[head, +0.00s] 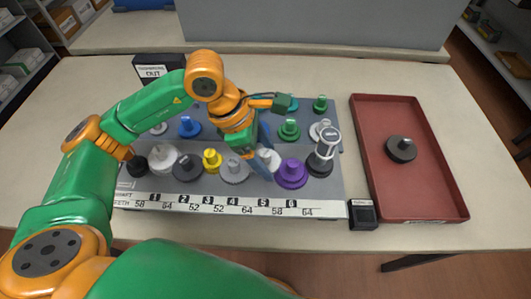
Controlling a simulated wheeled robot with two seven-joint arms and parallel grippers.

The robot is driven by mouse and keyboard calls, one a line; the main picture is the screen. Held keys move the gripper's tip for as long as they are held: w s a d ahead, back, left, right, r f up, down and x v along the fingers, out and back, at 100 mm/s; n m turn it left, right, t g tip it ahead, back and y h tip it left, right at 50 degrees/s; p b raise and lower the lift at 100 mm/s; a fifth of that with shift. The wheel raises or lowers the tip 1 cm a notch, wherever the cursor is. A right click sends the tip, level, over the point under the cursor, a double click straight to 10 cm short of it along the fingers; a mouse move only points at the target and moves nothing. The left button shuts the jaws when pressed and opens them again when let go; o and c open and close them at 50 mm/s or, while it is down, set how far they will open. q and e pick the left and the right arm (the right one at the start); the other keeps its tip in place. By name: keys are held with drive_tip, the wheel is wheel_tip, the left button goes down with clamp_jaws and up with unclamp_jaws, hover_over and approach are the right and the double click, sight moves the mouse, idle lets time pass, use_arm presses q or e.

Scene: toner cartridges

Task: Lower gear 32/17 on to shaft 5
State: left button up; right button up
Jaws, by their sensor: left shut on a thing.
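My left gripper (262,151) reaches in over the grey gear board, pointing down above the place marked 5 on the number strip (225,205). It is shut on a whitish gear (270,159), which shows partly between and beside the bluish fingers. The fingers and hand hide shaft 5 and the gear's underside, so I cannot tell whether the gear is around the shaft or above it. A light grey gear (233,171) stands to its left and a purple gear (291,174) to its right. My right gripper is not in view.
Other gears stand close by: yellow (212,160), dark grey (187,168), and a dark one under a pale-topped cylinder (326,147). Blue (190,127) and green (289,131) gears stand behind. A red tray (432,192) at right holds one dark gear (400,149).

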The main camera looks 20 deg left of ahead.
sight(263, 153)
use_arm(q)
drive_tip(key=o, duration=1.2)
drive_tip(key=shift+o, duration=0.2)
drive_tip(key=v, duration=0.7)
drive_tip(key=shift+r, duration=0.1)
